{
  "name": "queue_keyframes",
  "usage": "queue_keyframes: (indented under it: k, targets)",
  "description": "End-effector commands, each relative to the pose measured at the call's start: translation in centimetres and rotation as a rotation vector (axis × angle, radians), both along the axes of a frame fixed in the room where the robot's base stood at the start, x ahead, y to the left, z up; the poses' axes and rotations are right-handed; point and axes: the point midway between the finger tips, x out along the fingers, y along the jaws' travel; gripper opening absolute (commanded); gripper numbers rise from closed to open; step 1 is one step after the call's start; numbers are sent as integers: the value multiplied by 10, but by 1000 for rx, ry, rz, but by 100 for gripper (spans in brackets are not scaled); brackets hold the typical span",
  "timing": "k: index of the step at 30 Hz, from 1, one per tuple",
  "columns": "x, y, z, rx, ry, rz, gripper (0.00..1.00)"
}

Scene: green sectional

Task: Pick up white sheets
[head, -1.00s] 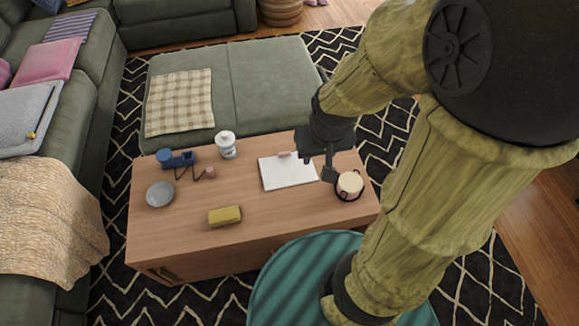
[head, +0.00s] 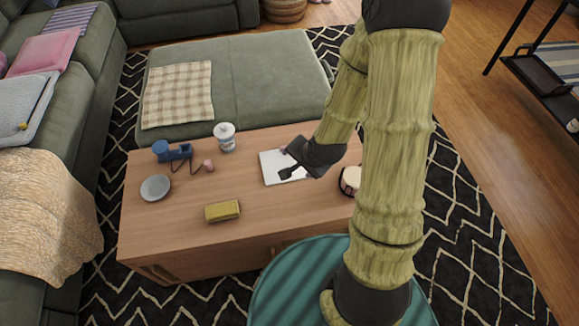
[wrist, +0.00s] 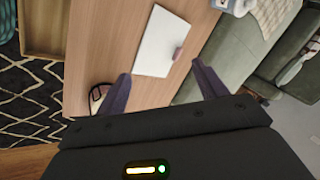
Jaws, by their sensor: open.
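The white sheets (head: 271,169) lie flat as a thin stack on the wooden coffee table (head: 180,225), right of its middle. In the head view my gripper (head: 288,163) covers their right part. In the wrist view the white sheets (wrist: 155,38) lie ahead of my open, empty gripper (wrist: 161,76), apart from its fingers. A small pinkish item (wrist: 178,53) lies on the sheets near one edge.
A cream round container (head: 351,180) stands right of the sheets, partly behind my arm. A white lidded jar (head: 225,137), blue object (head: 172,152), grey bowl (head: 155,188) and yellow block (head: 222,211) also sit on the table. A green ottoman (head: 270,85) adjoins its far side.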

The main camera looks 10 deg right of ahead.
Motion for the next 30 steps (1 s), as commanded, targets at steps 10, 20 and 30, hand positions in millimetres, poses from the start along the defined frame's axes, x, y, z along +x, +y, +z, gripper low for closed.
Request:
queue_keyframes:
  k: [10, 20, 30]
  targets:
    - [20, 19, -85, 441, -58, -475, 71]
    - [35, 25, -130, 949, -103, -978, 71]
    - [42, 2, -155, 1483, -169, -1473, 71]
